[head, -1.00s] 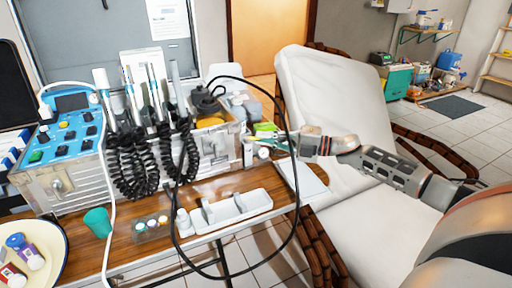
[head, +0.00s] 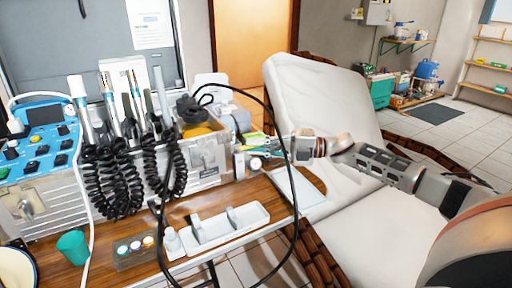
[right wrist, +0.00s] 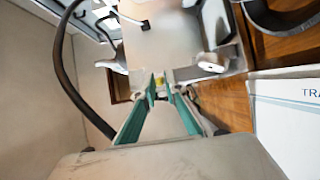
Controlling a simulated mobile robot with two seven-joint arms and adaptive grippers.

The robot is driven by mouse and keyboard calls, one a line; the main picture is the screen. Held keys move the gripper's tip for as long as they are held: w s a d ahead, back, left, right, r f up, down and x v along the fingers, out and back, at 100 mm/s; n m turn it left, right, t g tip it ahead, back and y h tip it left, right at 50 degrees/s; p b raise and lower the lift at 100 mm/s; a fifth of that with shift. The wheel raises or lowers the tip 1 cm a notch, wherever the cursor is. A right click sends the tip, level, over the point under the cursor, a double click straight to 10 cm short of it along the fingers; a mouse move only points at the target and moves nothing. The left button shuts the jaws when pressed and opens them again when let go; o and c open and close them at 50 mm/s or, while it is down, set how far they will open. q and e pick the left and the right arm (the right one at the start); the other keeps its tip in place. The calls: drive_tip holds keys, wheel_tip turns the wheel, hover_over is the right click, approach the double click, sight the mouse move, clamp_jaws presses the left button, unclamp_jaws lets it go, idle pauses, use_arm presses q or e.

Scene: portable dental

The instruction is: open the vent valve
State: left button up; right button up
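The metal-sided dental unit (head: 205,160) stands on the wooden table, with small pale fittings (head: 240,166) at its right end. My right gripper (head: 246,150) reaches these fittings from the right, its teal fingers pointing left. In the right wrist view the two fingertips (right wrist: 163,84) are close together with a small gap. A small yellow piece (right wrist: 160,84) shows between or just beyond them; contact cannot be told. Which of these is the vent valve is unclear. My left gripper is out of view.
A black hose (head: 290,170) loops in front of the unit and past my right gripper. A white tray (head: 230,228), a teal cup (head: 72,247) and a white paper sheet (head: 299,187) lie on the table. The padded chair (head: 340,110) stands behind my right arm.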

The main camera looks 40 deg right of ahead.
drive_tip(key=shift+o, duration=0.6)
drive_tip(key=v, duration=1.1)
drive_tip(key=shift+s+d, duration=0.3)
drive_tip(key=shift+s, duration=0.05)
